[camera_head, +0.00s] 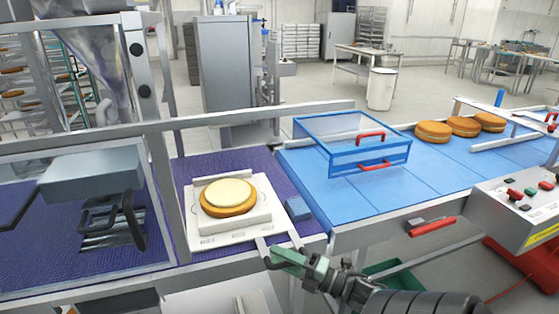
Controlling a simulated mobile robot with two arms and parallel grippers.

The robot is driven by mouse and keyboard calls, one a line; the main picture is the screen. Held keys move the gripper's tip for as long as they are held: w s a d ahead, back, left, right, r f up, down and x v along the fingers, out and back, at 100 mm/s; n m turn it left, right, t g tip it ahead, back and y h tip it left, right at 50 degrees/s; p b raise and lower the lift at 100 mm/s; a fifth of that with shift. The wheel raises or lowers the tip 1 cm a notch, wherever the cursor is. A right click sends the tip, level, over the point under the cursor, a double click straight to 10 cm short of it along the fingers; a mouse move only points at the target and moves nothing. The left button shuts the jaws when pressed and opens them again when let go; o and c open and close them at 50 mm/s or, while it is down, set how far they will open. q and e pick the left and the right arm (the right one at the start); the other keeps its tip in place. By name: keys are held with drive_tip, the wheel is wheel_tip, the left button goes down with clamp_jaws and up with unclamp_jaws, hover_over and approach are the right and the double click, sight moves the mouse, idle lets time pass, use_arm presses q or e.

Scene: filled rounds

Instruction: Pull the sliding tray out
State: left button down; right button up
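The sliding tray (208,229) is a flat white plate near the front of the purple surface, left of centre. A golden cake round (229,209) with a pale cream top (229,191) lies on it. My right gripper (275,238) reaches in from the lower right and stands at the tray's front right corner. Its two grey fingers are spread apart with nothing seen between them. Whether a finger touches the tray I cannot tell. My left gripper is not in view.
A blue-framed clear guard (352,140) with red handles stands over the blue belt (330,195). Several filled rounds (433,131) lie farther right. A control box (520,210) is at the right edge. A metal rail (200,120) runs behind the tray.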

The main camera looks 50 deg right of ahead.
drive_tip(key=r+b+v, duration=0.1)
drive_tip(key=b+v, duration=0.1)
drive_tip(key=v, duration=0.5)
drive_tip(key=shift+s+f, duration=0.4)
drive_tip(key=shift+f, duration=0.05)
drive_tip(key=shift+d, duration=0.1)
